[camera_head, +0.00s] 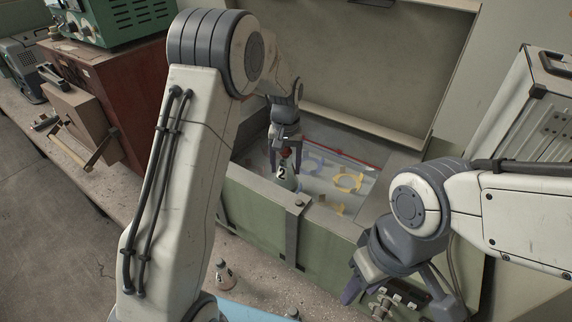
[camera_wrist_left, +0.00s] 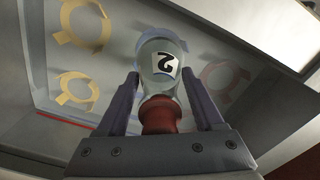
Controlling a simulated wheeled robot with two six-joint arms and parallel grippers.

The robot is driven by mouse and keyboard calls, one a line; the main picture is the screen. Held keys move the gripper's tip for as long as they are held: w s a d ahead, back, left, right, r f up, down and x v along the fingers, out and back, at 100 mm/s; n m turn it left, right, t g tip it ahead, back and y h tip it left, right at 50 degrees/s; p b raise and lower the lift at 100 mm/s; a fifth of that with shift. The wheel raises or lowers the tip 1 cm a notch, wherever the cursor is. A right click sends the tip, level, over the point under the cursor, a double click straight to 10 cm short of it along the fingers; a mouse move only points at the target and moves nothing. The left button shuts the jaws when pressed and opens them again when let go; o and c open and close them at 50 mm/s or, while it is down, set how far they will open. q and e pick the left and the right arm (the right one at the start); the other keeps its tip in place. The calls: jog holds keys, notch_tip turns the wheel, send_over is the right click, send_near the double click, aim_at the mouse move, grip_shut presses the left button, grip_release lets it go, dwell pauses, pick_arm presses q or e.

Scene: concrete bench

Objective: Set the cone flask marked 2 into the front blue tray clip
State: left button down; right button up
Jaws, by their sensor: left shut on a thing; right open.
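The cone flask marked 2 (camera_head: 285,176) has a clear body, a white label and a dark red stopper. My left gripper (camera_head: 286,152) is shut on its stopper and holds the flask over the tray (camera_head: 330,150). In the left wrist view the flask (camera_wrist_left: 163,62) hangs between the fingers (camera_wrist_left: 160,100), its label upside down in the picture. A blue clip (camera_head: 313,162) lies behind and right of the flask. The front blue clip cannot be told clearly; the flask and arm hide part of the tray. My right gripper (camera_head: 396,290) is open and empty.
Yellow clips (camera_head: 349,182) lie right of the flask. A reddish clip (camera_wrist_left: 225,76) shows in the left wrist view. The green front wall (camera_head: 262,208) of the hood, with an upright post (camera_head: 296,232), stands before the tray.

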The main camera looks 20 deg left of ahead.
pick_arm(q)
jog(key=shift+f+b, duration=0.35)
jog(key=shift+f, duration=0.3)
jog(key=shift+f, duration=0.35)
jog(key=shift+f+b, duration=0.3)
dwell(0.4)
grip_release()
jog(key=shift+r, duration=0.1)
jog(key=shift+r+p, duration=3.7)
jog(key=shift+r, duration=0.75)
